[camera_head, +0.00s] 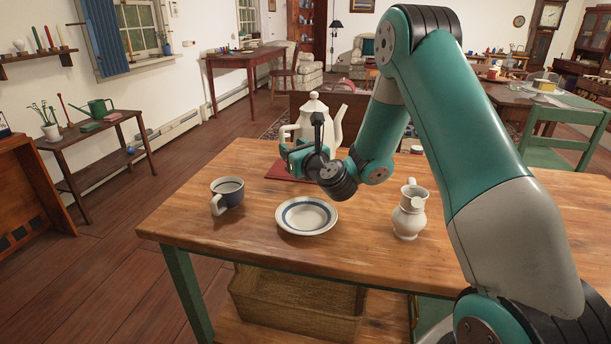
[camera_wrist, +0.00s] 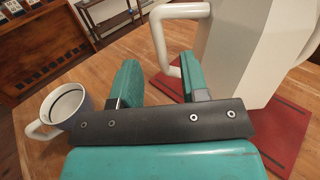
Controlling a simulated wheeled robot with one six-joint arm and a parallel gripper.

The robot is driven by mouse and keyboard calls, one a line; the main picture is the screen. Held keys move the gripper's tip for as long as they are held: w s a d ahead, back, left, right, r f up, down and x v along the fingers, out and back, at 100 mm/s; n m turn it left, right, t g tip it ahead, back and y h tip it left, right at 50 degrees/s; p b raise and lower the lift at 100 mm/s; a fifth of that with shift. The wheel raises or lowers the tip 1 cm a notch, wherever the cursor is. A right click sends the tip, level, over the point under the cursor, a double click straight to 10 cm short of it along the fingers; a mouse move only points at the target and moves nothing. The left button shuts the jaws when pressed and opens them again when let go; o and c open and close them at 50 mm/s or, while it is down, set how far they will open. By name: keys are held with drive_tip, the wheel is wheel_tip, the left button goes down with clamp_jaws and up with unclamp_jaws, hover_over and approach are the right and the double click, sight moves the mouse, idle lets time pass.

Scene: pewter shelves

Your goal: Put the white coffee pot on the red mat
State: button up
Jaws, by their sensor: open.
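The white coffee pot (camera_head: 335,122) stands upright at the far side of the wooden table, partly hidden behind my gripper (camera_head: 301,152). The red mat (camera_head: 283,173) lies under and around the pot's base; it shows on both sides of the pot in the wrist view (camera_wrist: 285,133). In that view the pot (camera_wrist: 245,50) fills the upper right, with its looped handle (camera_wrist: 159,40) toward my gripper (camera_wrist: 160,76). My fingers are open and apart, with the handle between or just beyond their tips; I cannot tell whether they touch it.
A blue-and-white mug (camera_head: 228,193) stands at the table's left, also at left in the wrist view (camera_wrist: 64,106). A blue-rimmed plate (camera_head: 306,216) lies nearer the front. A white jug (camera_head: 409,212) stands to the right. The table's front left (camera_head: 185,225) is bare.

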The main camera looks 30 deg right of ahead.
drive_tip(key=s+a+r+n+g+y+b, duration=0.1)
drive_tip(key=s+a+n+g+y+b, duration=0.1)
drive_tip(key=s+a+n+g+y, duration=0.45)
drive_tip(key=s+a+r+n+g+y+b, duration=0.1)
drive_tip(key=s+a+n+y+b, duration=0.2)
drive_tip(key=s+a+n, duration=0.8)
drive_tip(key=s+a+f+n+g+h, duration=0.1)
drive_tip(key=s+n+g, duration=0.4)
drive_tip(key=s+n, duration=0.5)
drive_tip(key=s+a+f+n+g+h, duration=0.1)
drive_tip(key=s+n+g+h, duration=0.3)
drive_tip(key=s+n, duration=0.6)
drive_tip(key=a+n+g, duration=0.1)
drive_tip(key=n, duration=0.4)
drive_tip(key=shift+s+f, duration=0.25)
drive_tip(key=shift+s, duration=0.05)
